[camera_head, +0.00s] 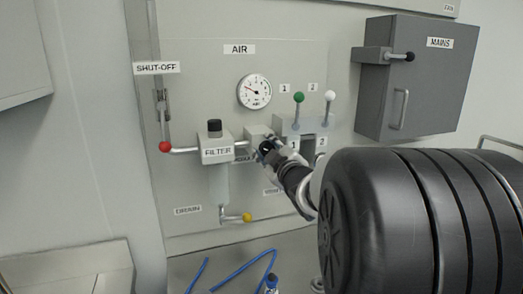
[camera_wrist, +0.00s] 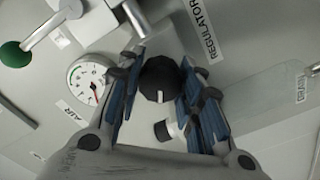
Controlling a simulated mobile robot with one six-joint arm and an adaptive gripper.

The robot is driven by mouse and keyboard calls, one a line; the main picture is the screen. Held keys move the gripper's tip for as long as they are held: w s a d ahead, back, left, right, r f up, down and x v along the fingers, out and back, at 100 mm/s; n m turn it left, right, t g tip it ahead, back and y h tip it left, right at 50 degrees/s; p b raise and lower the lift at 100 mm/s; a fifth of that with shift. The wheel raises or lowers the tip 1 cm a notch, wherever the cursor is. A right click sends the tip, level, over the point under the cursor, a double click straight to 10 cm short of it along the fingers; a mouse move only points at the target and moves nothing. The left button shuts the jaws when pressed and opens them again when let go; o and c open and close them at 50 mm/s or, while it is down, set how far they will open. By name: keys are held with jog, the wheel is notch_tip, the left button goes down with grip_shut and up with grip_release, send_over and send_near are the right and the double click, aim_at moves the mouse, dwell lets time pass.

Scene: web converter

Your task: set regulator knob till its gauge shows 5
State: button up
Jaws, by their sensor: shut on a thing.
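The regulator knob (camera_wrist: 160,76) is black and round with a white mark, and sits between the two blue-padded fingers of my gripper (camera_wrist: 158,90) in the wrist view. The gripper is shut on it. In the head view my gripper (camera_head: 266,148) reaches the regulator body right of the filter and hides most of the knob. The round white gauge (camera_head: 254,91) is above, under the AIR label. The gauge also shows in the wrist view (camera_wrist: 87,82), left of the gripper.
The black-topped filter (camera_head: 215,148) stands just left of the regulator. Green (camera_head: 299,98) and white (camera_head: 330,96) levers rise at its right. A red shut-off handle (camera_head: 165,146) and yellow drain handle (camera_head: 247,217) are nearby. A grey MAINS box (camera_head: 415,85) is at the right.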

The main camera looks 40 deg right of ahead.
jog(key=shift+c, duration=1.2)
jog(key=shift+m, duration=0.4)
jog(key=m+p, duration=0.1)
jog(key=m, duration=0.2)
jog(key=shift+r+m+p, duration=0.1)
jog(key=shift+m+p, duration=0.2)
jog(key=shift+p, duration=0.1)
jog(key=m+p, duration=0.2)
jog(key=m, duration=0.2)
jog(key=shift+m, duration=0.3)
jog(key=m+p, duration=0.2)
jog(key=m, duration=0.3)
jog(key=shift+d+r, duration=0.1)
jog(key=shift+m+p, duration=0.85)
jog(key=shift+m, duration=1.65)
jog(key=o, duration=1.1)
jog(key=shift+c, duration=0.2)
